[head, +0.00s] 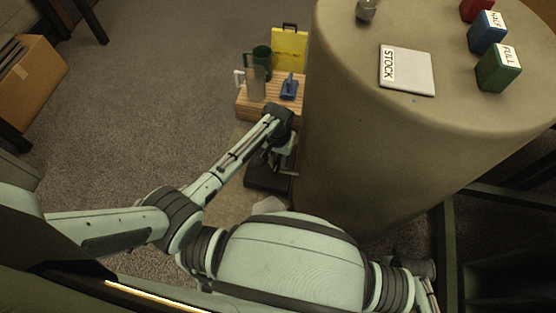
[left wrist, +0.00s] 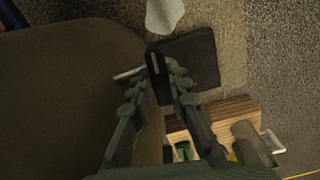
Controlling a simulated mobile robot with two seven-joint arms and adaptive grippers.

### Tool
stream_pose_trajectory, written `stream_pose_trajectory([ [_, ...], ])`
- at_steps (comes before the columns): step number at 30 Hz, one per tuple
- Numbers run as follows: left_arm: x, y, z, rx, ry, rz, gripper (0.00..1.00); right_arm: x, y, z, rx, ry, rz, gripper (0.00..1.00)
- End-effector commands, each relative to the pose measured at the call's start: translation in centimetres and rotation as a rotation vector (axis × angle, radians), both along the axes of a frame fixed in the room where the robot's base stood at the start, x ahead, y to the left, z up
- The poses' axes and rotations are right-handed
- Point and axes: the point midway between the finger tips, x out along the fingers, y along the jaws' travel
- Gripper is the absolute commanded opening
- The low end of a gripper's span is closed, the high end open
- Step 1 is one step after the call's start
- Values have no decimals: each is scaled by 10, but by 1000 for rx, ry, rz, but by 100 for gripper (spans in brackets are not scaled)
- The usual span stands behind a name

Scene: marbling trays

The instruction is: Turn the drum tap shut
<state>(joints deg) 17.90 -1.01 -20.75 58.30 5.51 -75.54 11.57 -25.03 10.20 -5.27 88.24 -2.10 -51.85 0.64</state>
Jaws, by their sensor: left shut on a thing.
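The big olive drum (head: 345,150) stands right of centre in the head view and fills the left of the left wrist view (left wrist: 70,80). In the left wrist view, the tap's metal spout (left wrist: 128,73) sticks out from the drum's side, with a dark upright handle (left wrist: 154,64) at its end. My left gripper (left wrist: 164,68) is shut on the tap handle, one finger on each side. In the head view my left gripper (head: 276,152) is beside the drum and mostly hides the tap. My right gripper is not in view.
A black tray (left wrist: 203,60) lies below the tap, with a pale scrap (left wrist: 164,14) near it. A STOCK card (head: 418,72) and coloured blocks (head: 498,70) sit on the drum top.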

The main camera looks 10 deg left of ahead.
Motion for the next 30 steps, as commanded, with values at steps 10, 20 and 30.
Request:
stream_pose_trajectory([
  [10, 0, -1, 0, -1, -1, 121, 0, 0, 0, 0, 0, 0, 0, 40],
  [20, 1, 0, 0, -2, -2, 138, 0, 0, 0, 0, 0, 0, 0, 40],
  [30, 1, 0, 0, -1, -2, 136, 37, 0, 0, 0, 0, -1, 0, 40],
])
